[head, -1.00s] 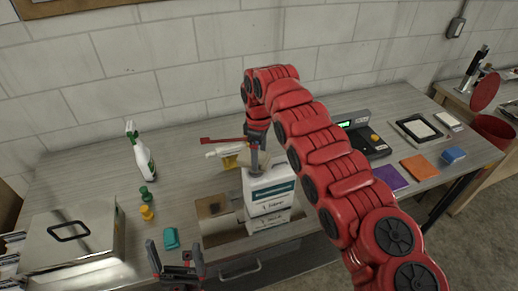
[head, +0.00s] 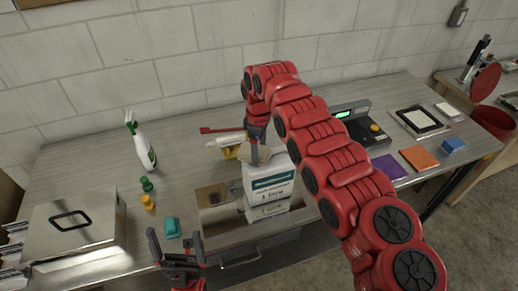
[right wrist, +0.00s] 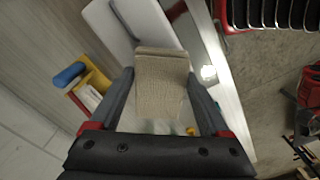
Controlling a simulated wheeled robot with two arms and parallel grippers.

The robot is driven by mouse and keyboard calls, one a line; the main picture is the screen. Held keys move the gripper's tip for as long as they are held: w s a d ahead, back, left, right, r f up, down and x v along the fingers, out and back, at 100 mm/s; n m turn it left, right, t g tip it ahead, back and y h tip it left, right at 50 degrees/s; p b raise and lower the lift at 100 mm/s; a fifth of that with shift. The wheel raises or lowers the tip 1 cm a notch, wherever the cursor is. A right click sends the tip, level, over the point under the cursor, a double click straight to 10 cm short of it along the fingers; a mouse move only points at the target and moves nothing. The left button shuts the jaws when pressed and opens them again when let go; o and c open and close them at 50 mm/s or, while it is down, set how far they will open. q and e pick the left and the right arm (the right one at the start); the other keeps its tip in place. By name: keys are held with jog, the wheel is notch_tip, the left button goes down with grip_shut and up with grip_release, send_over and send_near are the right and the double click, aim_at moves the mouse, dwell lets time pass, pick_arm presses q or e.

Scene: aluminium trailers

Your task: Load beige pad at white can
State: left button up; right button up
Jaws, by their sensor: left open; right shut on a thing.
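My right gripper (head: 255,150) is shut on the beige pad (right wrist: 162,85), a flat textured piece that fills the space between the fingers in the right wrist view. In the head view the pad (head: 252,156) is held at the top left of the white can (head: 283,180), a boxy container with a teal label and "1 litre" print. I cannot tell whether pad and can touch. A pale surface behind the pad in the right wrist view may be the can. My left gripper (head: 177,246) is open and empty, low in front of the table edge.
A spray bottle (head: 141,146), a metal case (head: 75,228) and small coloured weights stand left. A scale (head: 362,125) and coloured pads lie right.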

jog(key=shift+f+b, duration=0.3)
jog(key=shift+f, duration=0.2)
jog(key=shift+f+b, duration=0.1)
jog(key=shift+b, duration=0.35)
dwell(2.0)
notch_tip(320, 180, up, 2)
jog(key=shift+r, duration=0.1)
jog(key=shift+r+p, duration=0.4)
jog(key=shift+r, duration=1.15)
jog(key=shift+r+p, duration=0.45)
jog(key=shift+r, duration=0.5)
